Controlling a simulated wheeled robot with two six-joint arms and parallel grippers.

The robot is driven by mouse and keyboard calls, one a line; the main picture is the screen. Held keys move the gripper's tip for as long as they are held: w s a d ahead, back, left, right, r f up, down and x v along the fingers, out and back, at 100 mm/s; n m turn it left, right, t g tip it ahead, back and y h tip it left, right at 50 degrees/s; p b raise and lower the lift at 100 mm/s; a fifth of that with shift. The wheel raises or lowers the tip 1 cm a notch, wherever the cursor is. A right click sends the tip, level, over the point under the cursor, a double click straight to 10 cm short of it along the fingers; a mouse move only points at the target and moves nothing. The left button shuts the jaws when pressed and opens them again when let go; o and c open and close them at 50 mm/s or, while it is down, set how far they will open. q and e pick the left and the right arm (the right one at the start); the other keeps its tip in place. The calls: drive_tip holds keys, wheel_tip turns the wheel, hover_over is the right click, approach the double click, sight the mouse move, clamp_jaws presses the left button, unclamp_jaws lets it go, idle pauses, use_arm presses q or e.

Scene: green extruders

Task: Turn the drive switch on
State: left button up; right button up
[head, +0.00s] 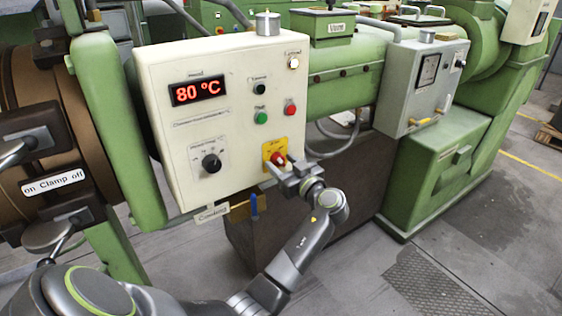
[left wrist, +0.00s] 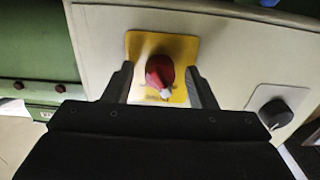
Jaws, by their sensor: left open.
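The drive switch is a red rotary knob (head: 278,158) on a yellow plate (head: 267,147), low on the right of the cream control box (head: 150,75). In the left wrist view the red knob (left wrist: 160,74) has a pale tip pointing down and slightly right, and the yellow plate (left wrist: 182,48) shows around it. My left gripper (head: 287,172) is at the plate. In the left wrist view its fingers (left wrist: 160,69) stand open on either side of the knob, with a visible gap at each side. My right gripper is not in view.
The box has a red 80 °C display (head: 199,91), a green button (head: 261,117), a red button (head: 290,108) and a black knob (head: 211,163). A blue-handled valve (head: 254,205) hangs below the box. A grey box with a gauge (head: 420,85) stands to the right.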

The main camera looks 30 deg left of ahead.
use_arm(q)
drive_tip(key=shift+d, duration=0.1)
drive_tip(key=shift+c, duration=0.5)
drive_tip(key=c, duration=0.9)
drive_tip(key=shift+o, duration=0.2)
